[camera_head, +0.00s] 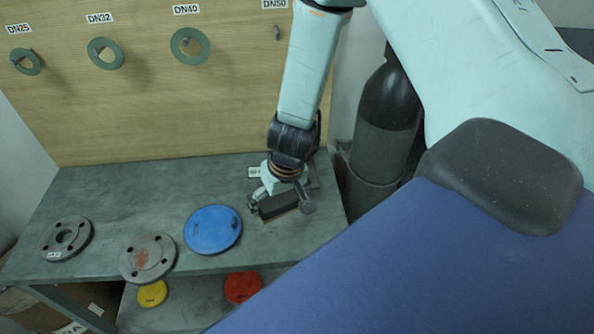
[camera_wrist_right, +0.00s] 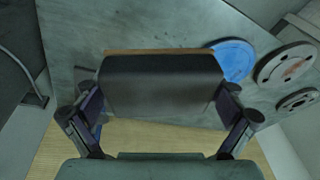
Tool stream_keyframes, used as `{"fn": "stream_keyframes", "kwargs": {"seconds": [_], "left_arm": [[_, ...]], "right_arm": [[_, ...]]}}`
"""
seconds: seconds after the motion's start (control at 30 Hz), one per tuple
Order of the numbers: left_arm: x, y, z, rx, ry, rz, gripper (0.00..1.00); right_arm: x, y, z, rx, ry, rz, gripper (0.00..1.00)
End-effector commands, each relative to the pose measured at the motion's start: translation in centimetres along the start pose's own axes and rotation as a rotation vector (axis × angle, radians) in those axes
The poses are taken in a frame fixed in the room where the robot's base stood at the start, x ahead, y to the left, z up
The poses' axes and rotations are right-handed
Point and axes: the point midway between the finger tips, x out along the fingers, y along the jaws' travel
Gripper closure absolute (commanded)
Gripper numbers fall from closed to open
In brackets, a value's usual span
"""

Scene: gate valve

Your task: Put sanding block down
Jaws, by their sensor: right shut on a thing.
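The sanding block (camera_head: 278,205) is a dark block with a thin tan layer along its lower edge. It is at the right end of the grey-green bench (camera_head: 120,190). My right gripper (camera_head: 280,200) is shut on it from above. In the right wrist view the block (camera_wrist_right: 162,85) fills the space between the two fingers of the right gripper (camera_wrist_right: 160,110). The block is at or very near the bench top; I cannot tell whether it touches. My left gripper is not in view.
A blue disc (camera_head: 212,230) lies just left of the block. Two grey flanges (camera_head: 147,257) (camera_head: 66,239) lie farther left. Yellow (camera_head: 152,293) and red (camera_head: 243,287) discs are on the lower shelf. Green rings hang on the wooden board (camera_head: 150,100). A dark cylinder (camera_head: 388,125) stands right of the bench.

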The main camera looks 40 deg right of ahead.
Motion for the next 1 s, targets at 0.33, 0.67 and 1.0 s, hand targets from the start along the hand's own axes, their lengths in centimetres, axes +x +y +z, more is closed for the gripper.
{"fn": "stream_keyframes", "kwargs": {"seconds": [0.33, 0.67, 1.0], "left_arm": [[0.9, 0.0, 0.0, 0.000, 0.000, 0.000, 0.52], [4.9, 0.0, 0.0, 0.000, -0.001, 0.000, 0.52], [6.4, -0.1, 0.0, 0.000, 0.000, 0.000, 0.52]], "right_arm": [[1.4, -0.4, 0.3, -0.006, -0.002, 0.005, 0.56], [5.5, 0.0, 1.1, -0.004, -0.001, 0.004, 0.56], [7.1, 0.5, 1.3, -0.001, 0.000, 0.004, 0.56]]}}
